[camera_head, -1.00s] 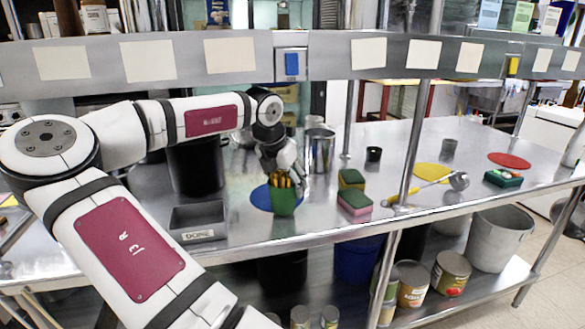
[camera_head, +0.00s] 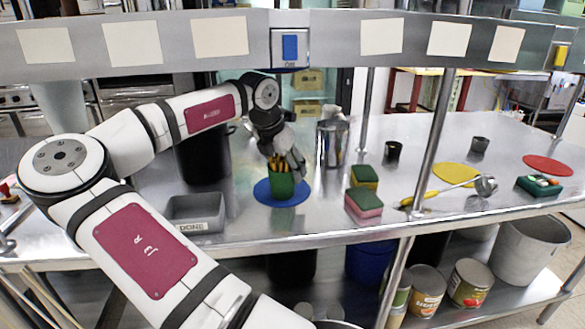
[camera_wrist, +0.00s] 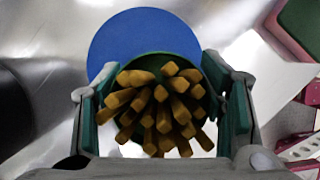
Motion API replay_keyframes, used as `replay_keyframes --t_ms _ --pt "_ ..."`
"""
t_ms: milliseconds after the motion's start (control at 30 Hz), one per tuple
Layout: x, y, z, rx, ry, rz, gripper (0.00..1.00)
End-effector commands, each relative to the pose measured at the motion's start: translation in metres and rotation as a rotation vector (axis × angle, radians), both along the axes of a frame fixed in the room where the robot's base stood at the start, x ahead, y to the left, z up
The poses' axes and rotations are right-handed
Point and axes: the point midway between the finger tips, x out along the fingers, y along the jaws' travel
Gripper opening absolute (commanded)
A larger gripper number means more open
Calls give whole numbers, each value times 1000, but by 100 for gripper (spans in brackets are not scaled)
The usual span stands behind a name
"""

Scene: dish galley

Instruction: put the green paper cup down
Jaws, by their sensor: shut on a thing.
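The green paper cup (camera_head: 281,186) is full of brown sticks and stands upright at the blue round mat (camera_head: 263,193) on the steel table. My gripper (camera_head: 285,165) reaches down from behind and is shut on the cup. In the wrist view the gripper's two fingers sit on either side of the green cup (camera_wrist: 150,60), with the bundle of stick ends facing the camera. The blue mat (camera_wrist: 140,30) shows beyond the cup. I cannot tell whether the cup's base touches the mat.
A grey bin marked DONE (camera_head: 195,214) stands to the left. Sponges (camera_head: 363,205) lie to the right, with a ladle (camera_head: 450,190), a yellow mat (camera_head: 455,173) and a red mat (camera_head: 548,166) beyond. A metal canister (camera_head: 332,144) stands behind. A shelf rail (camera_head: 350,38) crosses above.

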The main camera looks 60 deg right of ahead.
Motion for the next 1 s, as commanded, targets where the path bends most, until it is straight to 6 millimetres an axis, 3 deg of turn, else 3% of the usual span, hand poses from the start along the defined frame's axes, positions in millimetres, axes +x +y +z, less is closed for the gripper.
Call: replay_keyframes --t_ms 333,367,433,867,1000 --pt "0 0 -3 1 0 0 34" --pt "0 0 -3 1 1 0 68" --pt "0 0 -3 1 1 0 83" --pt "-1 0 2 -1 1 0 83" --pt "1 11 11 -2 3 2 83"
